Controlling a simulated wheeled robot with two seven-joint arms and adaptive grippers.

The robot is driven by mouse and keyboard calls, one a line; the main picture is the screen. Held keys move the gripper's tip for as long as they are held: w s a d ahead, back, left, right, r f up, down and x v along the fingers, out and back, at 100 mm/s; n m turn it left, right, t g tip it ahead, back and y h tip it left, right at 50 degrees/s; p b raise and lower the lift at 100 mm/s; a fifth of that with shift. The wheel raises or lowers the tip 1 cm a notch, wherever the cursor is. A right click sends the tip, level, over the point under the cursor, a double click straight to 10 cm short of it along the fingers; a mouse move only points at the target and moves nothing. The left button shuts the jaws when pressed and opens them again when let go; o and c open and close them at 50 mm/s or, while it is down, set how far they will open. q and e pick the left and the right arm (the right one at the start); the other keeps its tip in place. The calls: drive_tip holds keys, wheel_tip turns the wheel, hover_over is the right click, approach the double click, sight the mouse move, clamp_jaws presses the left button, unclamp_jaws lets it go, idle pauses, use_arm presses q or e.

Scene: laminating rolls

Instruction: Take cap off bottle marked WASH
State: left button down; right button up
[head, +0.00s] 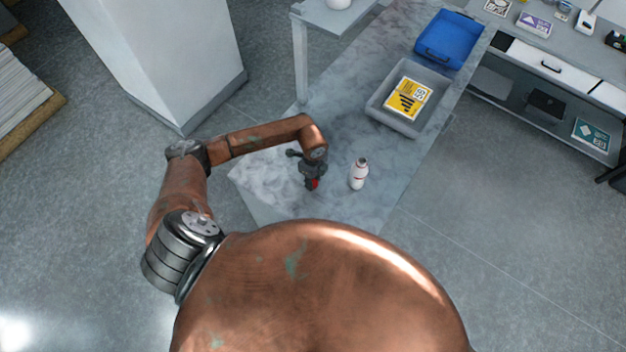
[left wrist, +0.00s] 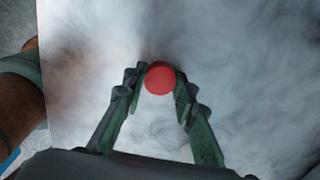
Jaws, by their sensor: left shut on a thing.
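A white bottle (head: 358,175) with red bands stands upright on the marble-topped table. Its top shows a dark, narrow neck with no red cap on it, and any lettering is too small to read. My left gripper (head: 313,183) is to the left of the bottle, apart from it, and points down over the table. It is shut on a round red cap (head: 315,184). In the left wrist view the red cap (left wrist: 160,78) sits between the two fingertips. I cannot tell whether the cap touches the table. My right gripper is not in view.
A grey tray (head: 377,113) holding a yellow-labelled item (head: 408,98) stands farther back on the table (head: 290,207). A blue tray (head: 449,40) is beyond it. A shelf unit (head: 520,58) is at the upper right. The tabletop around the bottle is clear.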

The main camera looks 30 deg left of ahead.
use_arm(q)
drive_tip(key=shift+f, duration=0.1)
drive_tip(key=c, duration=1.6)
unclamp_jaws()
drive_tip(key=shift+r, duration=0.6)
wheel_tip(320, 180, up, 11)
drive_tip(key=b, duration=0.2)
drive_tip(key=shift+b, duration=0.4)
